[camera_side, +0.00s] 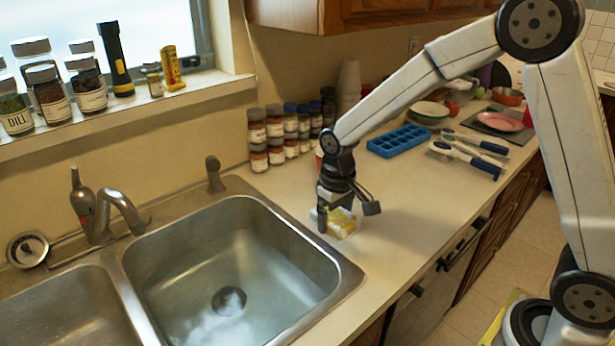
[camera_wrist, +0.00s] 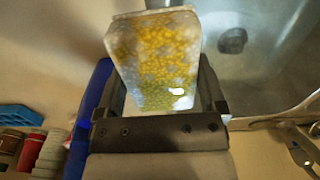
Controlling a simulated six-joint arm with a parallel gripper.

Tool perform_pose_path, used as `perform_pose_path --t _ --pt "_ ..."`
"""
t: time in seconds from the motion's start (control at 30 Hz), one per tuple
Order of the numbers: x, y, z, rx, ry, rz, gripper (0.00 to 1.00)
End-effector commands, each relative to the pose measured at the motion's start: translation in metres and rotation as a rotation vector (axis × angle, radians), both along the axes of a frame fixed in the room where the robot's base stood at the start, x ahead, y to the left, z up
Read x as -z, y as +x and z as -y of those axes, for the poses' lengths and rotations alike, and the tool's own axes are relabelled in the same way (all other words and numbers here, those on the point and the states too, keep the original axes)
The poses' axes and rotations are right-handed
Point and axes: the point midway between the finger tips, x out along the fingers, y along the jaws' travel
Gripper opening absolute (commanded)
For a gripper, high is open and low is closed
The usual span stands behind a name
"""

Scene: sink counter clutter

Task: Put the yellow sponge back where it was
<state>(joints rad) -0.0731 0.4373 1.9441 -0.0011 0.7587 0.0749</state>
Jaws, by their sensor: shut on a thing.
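The yellow sponge (camera_side: 343,223) is a block mottled yellow and white, just right of the sink rim in the side view. My gripper (camera_side: 335,214) points down and is shut on it. In the wrist view the sponge (camera_wrist: 155,55) sits between the two fingers of my gripper (camera_wrist: 162,92), with its far end sticking out past the tips. It is low over the counter; I cannot tell whether it touches the surface. The fingers hide part of the sponge in the side view.
The sink basin (camera_side: 235,262) lies left of my gripper, with the faucet (camera_side: 122,208) beyond. Spice jars (camera_side: 275,134) stand by the wall. A blue tray (camera_side: 398,140), brushes (camera_side: 466,155) and a pink plate (camera_side: 500,122) lie farther right. The counter (camera_side: 415,215) right of my gripper is clear.

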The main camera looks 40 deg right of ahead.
Motion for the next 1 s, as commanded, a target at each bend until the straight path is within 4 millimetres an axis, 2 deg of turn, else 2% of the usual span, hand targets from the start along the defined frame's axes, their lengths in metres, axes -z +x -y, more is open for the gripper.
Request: perform_pose_path --t 0.27,0.7,0.83,1.0 --pt "-0.001 -0.013 0.017 0.004 0.000 0.000 0.35" --pt "0.000 -0.084 0.081 0.004 0.000 0.001 0.35" --pt "0.001 -0.100 0.090 0.002 0.001 0.000 0.35" --pt "0.002 -0.108 0.094 -0.001 0.001 0.002 0.35"
